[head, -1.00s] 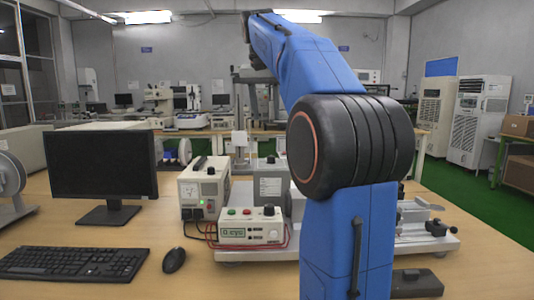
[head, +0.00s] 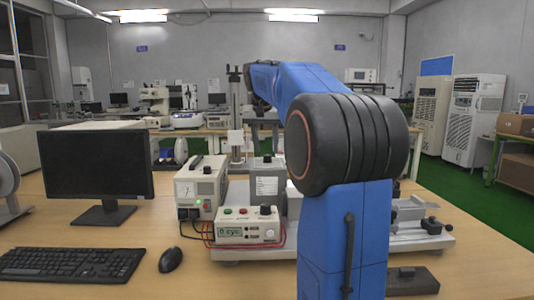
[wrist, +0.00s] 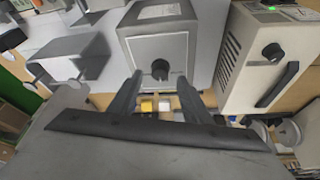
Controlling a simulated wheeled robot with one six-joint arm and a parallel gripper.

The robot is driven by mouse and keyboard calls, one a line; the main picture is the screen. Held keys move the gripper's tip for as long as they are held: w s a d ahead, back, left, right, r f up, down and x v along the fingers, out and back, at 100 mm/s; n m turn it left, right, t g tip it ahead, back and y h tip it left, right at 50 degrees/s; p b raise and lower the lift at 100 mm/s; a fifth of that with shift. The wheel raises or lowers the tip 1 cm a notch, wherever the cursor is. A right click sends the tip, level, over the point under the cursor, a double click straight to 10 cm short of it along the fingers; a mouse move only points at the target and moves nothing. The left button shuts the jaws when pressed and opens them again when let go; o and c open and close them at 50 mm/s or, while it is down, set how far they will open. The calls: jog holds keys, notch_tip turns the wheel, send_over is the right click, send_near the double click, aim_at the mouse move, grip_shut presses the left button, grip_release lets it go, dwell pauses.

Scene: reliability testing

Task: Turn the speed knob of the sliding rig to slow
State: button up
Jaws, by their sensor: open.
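A grey box (head: 270,187) with a white label stands mid-table on the sliding rig (head: 420,240). A black knob (head: 267,158) sits on its top; in the wrist view this knob (wrist: 160,69) is near the centre. Whether this is the speed knob I cannot tell; no speed marks are readable. My gripper (wrist: 159,80) is open, its two fingertips on either side of the knob in the picture. Their height above it is unclear, and nothing is held. In the head view my arm hides most of the gripper and part of the rig.
A white supply box (wrist: 272,55) with a black handle stands close beside the grey box. A control box (head: 247,228) with coloured buttons, a display and another black knob is in front. A monitor (head: 97,165), keyboard (head: 70,265) and mouse (head: 171,260) are at left.

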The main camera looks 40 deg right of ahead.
aim_at(269, 156)
jog(key=shift+x, duration=1.5)
jog(key=c, duration=1)
jog(key=n+y, duration=0.1)
jog(key=n, duration=0.2)
jog(key=n+t, duration=0.1)
jog(key=n, duration=0.1)
jog(key=shift+s+d+n+y, duration=0.15)
jog(key=shift+d+n+y, duration=0.1)
jog(key=shift+n+y, duration=0.15)
jog(key=n+y, duration=0.1)
jog(key=n, duration=0.2)
jog(key=n+y, duration=0.1)
jog(key=n, duration=0.2)
jog(key=shift+d+t, duration=0.1)
jog(key=shift+t, duration=0.2)
